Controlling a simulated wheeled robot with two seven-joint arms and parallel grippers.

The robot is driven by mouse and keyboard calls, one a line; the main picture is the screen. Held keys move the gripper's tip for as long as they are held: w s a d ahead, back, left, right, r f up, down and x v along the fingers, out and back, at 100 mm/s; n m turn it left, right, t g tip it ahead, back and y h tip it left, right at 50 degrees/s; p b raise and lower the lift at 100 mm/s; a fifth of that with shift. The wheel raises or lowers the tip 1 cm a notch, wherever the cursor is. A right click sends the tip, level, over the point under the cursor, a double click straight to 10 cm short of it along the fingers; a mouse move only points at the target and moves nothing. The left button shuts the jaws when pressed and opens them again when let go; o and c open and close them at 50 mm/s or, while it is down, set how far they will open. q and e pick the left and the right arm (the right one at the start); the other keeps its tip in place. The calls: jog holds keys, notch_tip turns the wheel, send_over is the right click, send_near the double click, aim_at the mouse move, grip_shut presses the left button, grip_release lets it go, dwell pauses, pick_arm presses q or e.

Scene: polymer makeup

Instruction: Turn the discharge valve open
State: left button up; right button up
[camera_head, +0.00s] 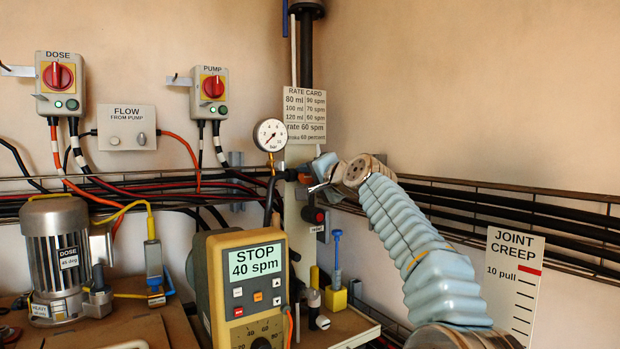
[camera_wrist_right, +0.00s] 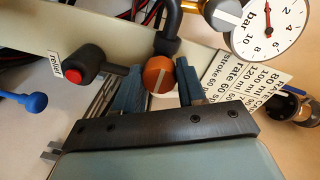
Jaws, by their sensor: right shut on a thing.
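My right arm comes in from the lower right in the head view, and its gripper (camera_head: 308,179) reaches the pipework under the rate card. In the right wrist view the right gripper (camera_wrist_right: 159,88) has its two blue fingers on either side of an orange round knob (camera_wrist_right: 158,76) with a pale stripe across its face, and is shut on it. The knob sits at the end of a dark pipe bend. No label reading discharge is visible. My left gripper is not in view.
A pressure gauge (camera_head: 270,135) sits just left of the gripper. A red-capped relief fitting (camera_head: 318,215) is below it. A yellow pump controller (camera_head: 243,288) reads STOP, 40 spm. A cable rack (camera_head: 500,206) runs along the wall behind my arm.

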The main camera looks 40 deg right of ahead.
jog(key=o, duration=1.1)
jog(key=shift+c, duration=0.2)
jog(key=shift+s, duration=0.1)
jog(key=shift+s, duration=0.25)
jog(key=s+a+b, duration=0.2)
jog(key=s+b, duration=0.1)
jog(key=s, duration=1)
jog(key=shift+r, duration=0.4)
